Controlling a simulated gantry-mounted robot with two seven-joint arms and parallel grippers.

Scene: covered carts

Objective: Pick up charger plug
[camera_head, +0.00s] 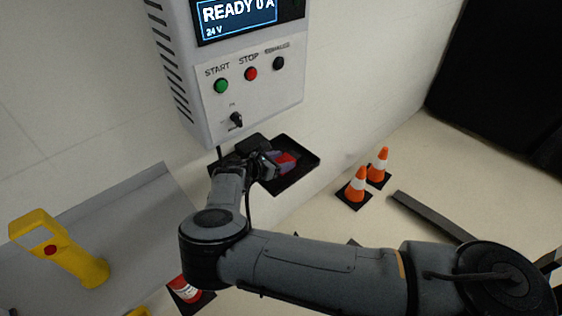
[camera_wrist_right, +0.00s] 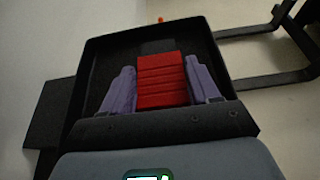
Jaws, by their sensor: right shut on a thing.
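The charger plug (camera_wrist_right: 160,80) is a red ribbed block lying in a shallow black tray (camera_wrist_right: 96,60) in the right wrist view. The purple fingers of my right gripper (camera_wrist_right: 161,90) stand on either side of it, shut on it. In the head view the red plug (camera_head: 286,162) shows in the black tray (camera_head: 305,152) below the charger box, with my right gripper (camera_head: 274,161) at it. The wrist hides part of the tray there. My left gripper is not in view.
The grey charger box (camera_head: 255,95) with its screen and buttons hangs on the wall just above the tray. Orange cones (camera_head: 358,184) stand on the floor to the right. A yellow post (camera_head: 60,248) stands at the left. A dark bracket (camera_wrist_right: 270,80) shows beside the tray.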

